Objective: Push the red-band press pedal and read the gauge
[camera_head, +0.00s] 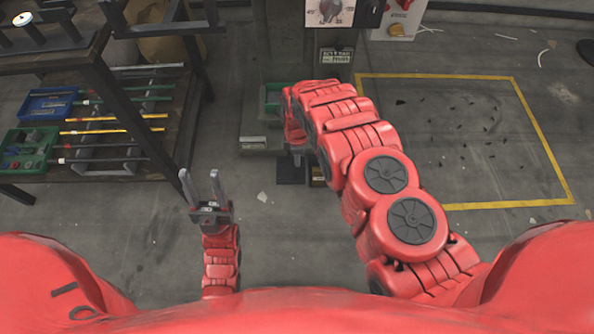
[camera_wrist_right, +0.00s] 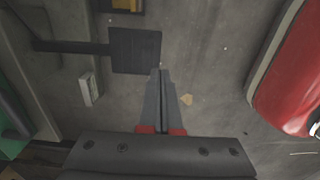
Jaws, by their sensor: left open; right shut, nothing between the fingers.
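A dark square pedal plate (camera_head: 291,170) lies low near the floor at the foot of the press column (camera_head: 283,45). In the right wrist view the pedal plate (camera_wrist_right: 136,50) joins a dark bar running left. My right gripper (camera_wrist_right: 161,73) is shut and empty, its tips at the plate's lower right edge; I cannot tell whether they touch. In the head view my right arm hides these fingers. I see no clear red band. My left gripper (camera_head: 199,187) is open and empty.
A dark shelf (camera_head: 100,178) at the left holds rods, a blue bin (camera_head: 48,104) and a green bin (camera_head: 27,149). A yellow-outlined floor area (camera_head: 470,77) at the right holds dark scraps. A small pale block (camera_head: 252,143) stands left of the pedal.

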